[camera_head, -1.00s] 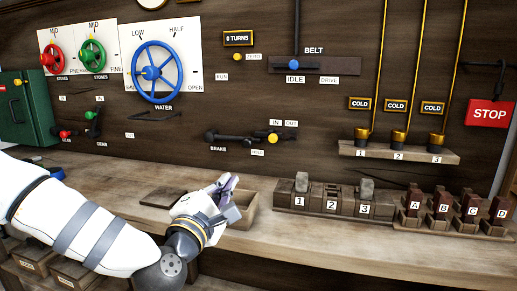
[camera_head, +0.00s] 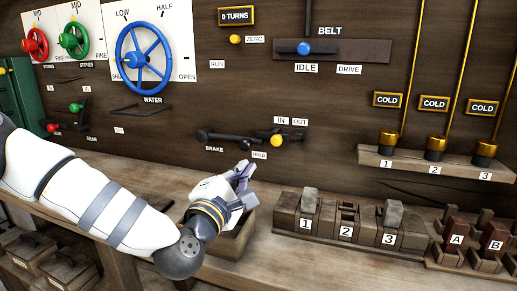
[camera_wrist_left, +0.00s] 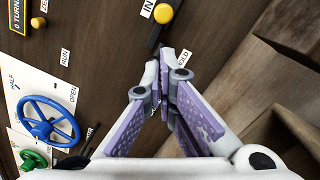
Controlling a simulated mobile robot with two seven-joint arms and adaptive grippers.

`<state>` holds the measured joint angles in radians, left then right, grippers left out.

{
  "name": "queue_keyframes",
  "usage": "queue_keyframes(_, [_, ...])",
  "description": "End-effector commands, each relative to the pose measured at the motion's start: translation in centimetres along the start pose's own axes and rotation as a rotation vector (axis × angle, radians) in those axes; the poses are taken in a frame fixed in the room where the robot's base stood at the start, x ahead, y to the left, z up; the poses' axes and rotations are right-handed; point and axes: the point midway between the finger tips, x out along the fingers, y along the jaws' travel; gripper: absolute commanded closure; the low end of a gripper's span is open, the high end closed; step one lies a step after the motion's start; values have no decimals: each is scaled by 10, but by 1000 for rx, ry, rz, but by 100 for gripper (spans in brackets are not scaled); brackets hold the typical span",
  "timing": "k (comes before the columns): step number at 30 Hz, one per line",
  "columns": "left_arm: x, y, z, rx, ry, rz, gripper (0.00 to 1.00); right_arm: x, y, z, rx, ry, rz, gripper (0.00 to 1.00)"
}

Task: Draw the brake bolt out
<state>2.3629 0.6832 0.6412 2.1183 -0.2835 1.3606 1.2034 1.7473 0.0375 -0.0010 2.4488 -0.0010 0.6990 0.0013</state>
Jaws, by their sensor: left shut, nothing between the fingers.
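The brake bolt shows as a yellow knob (camera_head: 277,140) on a dark bar on the board, under the IN and OUT labels. The knob sits nearer the IN side. The same yellow knob is at the top of the left wrist view (camera_wrist_left: 163,13). The dark brake lever (camera_head: 220,137) lies level to its left, above the BRAKE label. My left gripper (camera_head: 247,178) is below and left of the knob, apart from it. In the left wrist view its purple-padded fingers (camera_wrist_left: 165,62) meet at the tips with nothing between. My right gripper is not in view.
A small open wooden box (camera_head: 232,240) stands on the bench under my left gripper. Numbered wooden blocks (camera_head: 345,225) stand to its right. The blue water wheel (camera_head: 143,55) and the belt lever (camera_head: 304,48) are higher on the board.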

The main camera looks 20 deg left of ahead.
Motion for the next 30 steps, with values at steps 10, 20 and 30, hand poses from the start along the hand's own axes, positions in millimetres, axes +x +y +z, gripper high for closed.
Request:
queue_keyframes(10, [59,-2,-1,2,1,1,100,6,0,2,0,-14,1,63])
queue_keyframes(20, [98,-1,0,-1,0,0,100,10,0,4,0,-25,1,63])
queue_keyframes(30, [99,0,1,-1,-1,0,100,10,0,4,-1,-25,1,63])
